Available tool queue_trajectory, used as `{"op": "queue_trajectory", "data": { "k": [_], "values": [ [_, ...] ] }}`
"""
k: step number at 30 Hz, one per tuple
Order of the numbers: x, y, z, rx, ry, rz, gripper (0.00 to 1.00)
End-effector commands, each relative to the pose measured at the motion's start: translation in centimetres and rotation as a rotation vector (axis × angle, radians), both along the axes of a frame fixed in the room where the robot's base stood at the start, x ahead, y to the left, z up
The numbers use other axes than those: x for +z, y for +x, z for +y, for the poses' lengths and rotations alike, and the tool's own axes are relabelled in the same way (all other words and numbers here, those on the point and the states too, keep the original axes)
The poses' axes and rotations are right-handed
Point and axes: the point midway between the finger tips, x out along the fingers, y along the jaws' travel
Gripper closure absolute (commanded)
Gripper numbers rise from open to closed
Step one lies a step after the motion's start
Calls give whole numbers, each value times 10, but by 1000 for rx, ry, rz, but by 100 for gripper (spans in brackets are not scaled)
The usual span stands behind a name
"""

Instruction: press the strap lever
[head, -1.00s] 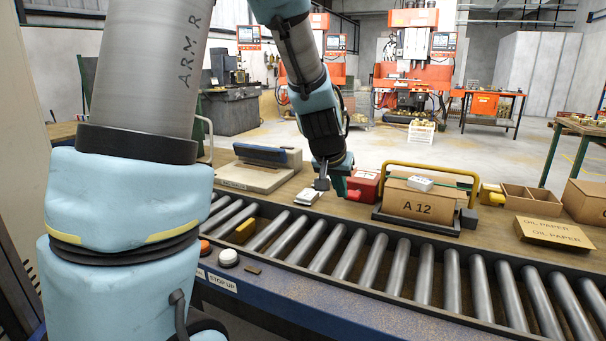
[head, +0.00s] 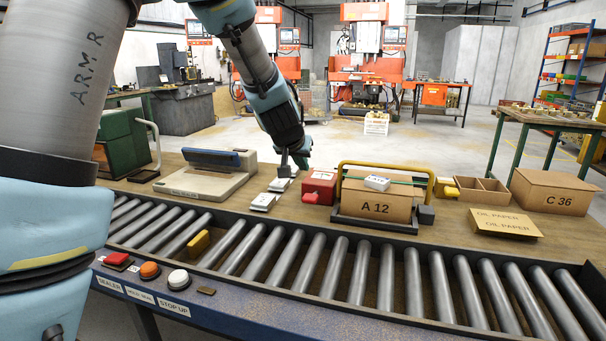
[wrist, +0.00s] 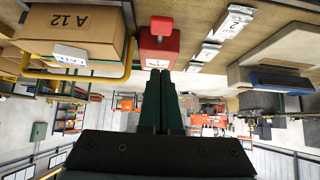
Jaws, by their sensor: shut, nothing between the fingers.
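A yellow arch (head: 388,167) stands on a dark base around the cardboard carton marked A 12 (head: 375,200), with a green strap across it. A red box (head: 318,188) with a white face and a red knob stands left of the arch; I cannot tell for sure which part is the strap lever. My gripper (head: 301,165) is shut and empty, above and just behind the red box. In the wrist view its green fingers (wrist: 159,74) point at the red box (wrist: 160,45), with the red knob (wrist: 162,25) beyond. I cannot tell whether they touch it.
A roller conveyor (head: 330,262) runs along the front. White packs (head: 264,201) and a flat scale-like device (head: 205,180) lie left of the red box. Right are an open divided box (head: 483,191), an oil paper pack (head: 506,222) and carton C 36 (head: 553,192).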

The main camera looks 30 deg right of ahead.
Motion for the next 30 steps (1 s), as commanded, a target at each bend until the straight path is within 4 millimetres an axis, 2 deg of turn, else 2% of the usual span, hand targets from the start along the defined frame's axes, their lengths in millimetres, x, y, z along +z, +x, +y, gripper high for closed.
{"op": "queue_trajectory", "data": {
  "k": [1,13,18,24,30],
  "values": [
    [-9,5,-3,1,2,4,100],
    [-60,43,-40,1,1,5,100],
    [-85,44,-39,2,1,4,100],
    [-99,43,-40,1,0,3,100],
    [-100,43,-40,0,0,2,100]
  ]
}}
